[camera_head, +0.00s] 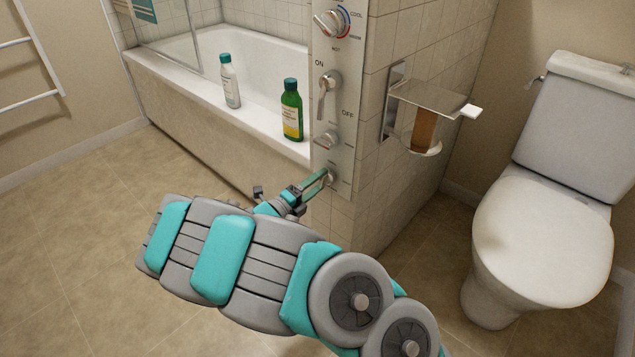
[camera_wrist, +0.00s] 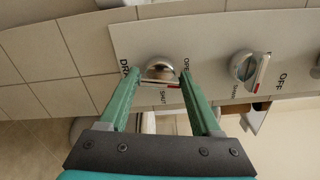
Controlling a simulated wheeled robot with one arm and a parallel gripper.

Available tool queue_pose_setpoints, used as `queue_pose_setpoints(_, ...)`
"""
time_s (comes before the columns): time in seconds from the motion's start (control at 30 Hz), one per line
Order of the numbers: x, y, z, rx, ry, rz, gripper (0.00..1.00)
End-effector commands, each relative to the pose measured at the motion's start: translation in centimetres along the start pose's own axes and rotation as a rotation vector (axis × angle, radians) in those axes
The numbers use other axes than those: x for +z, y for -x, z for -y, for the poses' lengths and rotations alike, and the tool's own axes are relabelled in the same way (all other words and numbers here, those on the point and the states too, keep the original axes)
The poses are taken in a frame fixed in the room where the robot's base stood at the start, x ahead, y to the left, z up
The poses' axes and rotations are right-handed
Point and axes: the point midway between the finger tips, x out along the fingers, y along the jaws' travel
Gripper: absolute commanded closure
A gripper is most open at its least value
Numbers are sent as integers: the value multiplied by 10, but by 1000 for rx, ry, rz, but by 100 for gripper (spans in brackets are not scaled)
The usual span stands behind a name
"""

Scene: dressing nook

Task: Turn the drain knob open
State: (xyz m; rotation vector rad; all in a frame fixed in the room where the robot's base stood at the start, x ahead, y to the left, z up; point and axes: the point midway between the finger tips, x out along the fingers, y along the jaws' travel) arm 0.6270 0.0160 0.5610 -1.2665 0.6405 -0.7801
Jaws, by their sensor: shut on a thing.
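The drain knob (camera_head: 331,178) is the lowest control on the pale wall panel (camera_head: 342,110). In the wrist view the round metal drain knob (camera_wrist: 161,66) sits between my two green fingertips, under lettering that starts "DR". "OPEN" and "SHUT" are printed beside it. A bar with a red line crosses the knob's near side, lying roughly level in that view. My gripper (camera_head: 322,179) reaches the panel's lower end and is shut on the knob; it also shows in the wrist view (camera_wrist: 160,77). The exact finger contact is partly hidden.
Another knob (camera_wrist: 243,66) is close beside it. A lever (camera_head: 328,92) marked ON and OFF and a temperature dial (camera_head: 329,23) are higher up. Green (camera_head: 291,110) and white (camera_head: 230,82) bottles stand on the bathtub (camera_head: 190,85) rim. A toilet (camera_head: 545,230) is at right.

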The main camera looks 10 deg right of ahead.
Motion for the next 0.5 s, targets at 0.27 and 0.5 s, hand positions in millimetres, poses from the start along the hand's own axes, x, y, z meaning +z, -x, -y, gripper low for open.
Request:
queue_pose_setpoints(0.27, 1, 1, -1, 1, 147, 3, 91)
queue_pose_setpoints(0.5, 1, 1, -2, 1, 202, 3, 91)
